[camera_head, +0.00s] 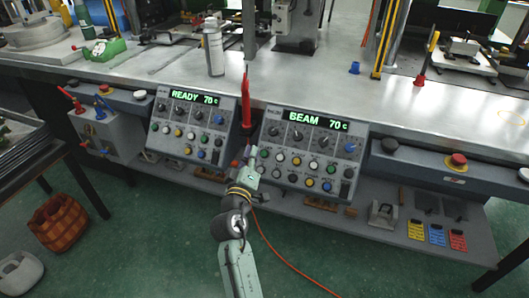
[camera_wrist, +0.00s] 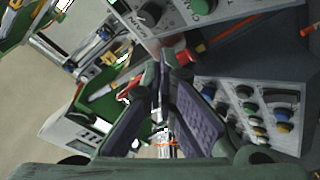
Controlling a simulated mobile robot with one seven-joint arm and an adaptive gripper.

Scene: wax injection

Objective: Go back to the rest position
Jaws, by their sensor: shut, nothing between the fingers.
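My gripper (camera_head: 247,160) is in front of the gap between the two control panels in the head view, at the end of my raised arm. In the wrist view, the fingers of my gripper (camera_wrist: 162,72) meet at their tips with nothing between them. The left control panel (camera_head: 184,143) reads "READY 70 c". The right control panel (camera_head: 306,158) reads "BEAM 70 c". My gripper appears close to the panels; the exact gap cannot be told.
A steel workbench (camera_head: 300,78) spans the scene, with a metal canister (camera_head: 213,50) on it. A red stop button (camera_head: 456,160) is on the front edge at right. A lower shelf (camera_head: 375,200) juts out under the panels. A wicker basket (camera_head: 58,222) stands on the floor at left.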

